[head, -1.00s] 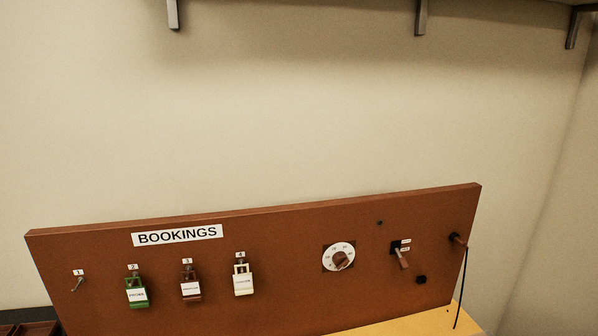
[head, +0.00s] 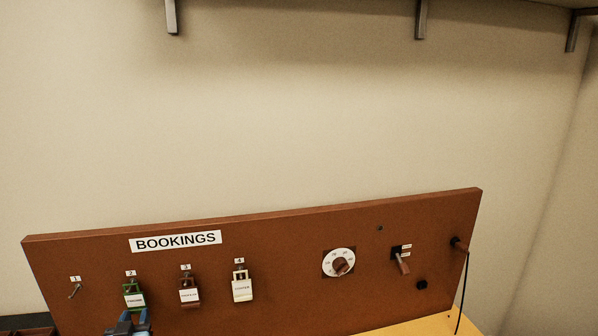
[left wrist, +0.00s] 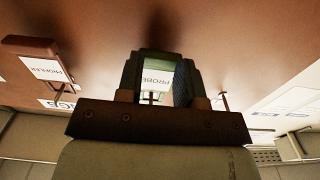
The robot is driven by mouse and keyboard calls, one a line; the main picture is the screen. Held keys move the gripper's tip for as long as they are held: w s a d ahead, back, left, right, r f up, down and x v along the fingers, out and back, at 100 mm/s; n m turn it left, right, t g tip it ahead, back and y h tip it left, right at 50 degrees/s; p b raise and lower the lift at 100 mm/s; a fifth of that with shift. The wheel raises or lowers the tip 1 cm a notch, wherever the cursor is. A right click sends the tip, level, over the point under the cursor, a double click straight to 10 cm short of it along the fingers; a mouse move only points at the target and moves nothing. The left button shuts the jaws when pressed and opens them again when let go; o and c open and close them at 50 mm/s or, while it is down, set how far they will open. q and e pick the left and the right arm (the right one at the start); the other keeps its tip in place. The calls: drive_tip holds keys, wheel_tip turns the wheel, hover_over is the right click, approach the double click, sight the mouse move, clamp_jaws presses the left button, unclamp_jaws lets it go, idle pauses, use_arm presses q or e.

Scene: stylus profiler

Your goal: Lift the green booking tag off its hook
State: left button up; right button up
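The green booking tag (head: 133,295), with a white label, hangs on the hook under number 2 on the brown board. Its label also shows in the left wrist view (left wrist: 156,77), between the fingers. My left gripper (head: 128,320) reaches up from the bottom edge of the head view, its blue fingertips at the tag's lower end. In the left wrist view the fingers (left wrist: 166,78) stand apart, with a gap beside the label. I cannot tell whether either finger touches the tag. My right gripper is in neither view.
A dark red tag (head: 189,291) hangs close by on hook 3, and a cream tag (head: 242,287) on hook 4. Hook 1 (head: 75,291) is bare. A dial (head: 338,263), a lever (head: 403,264) and a peg with a black cord (head: 460,245) are farther right.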

use_arm(q)
drive_tip(key=shift+w+a, duration=0.1)
drive_tip(key=shift+w, duration=0.2)
idle(0.4)
clamp_jaws()
drive_tip(key=shift+o, duration=0.6)
unclamp_jaws()
drive_tip(key=shift+s, duration=0.1)
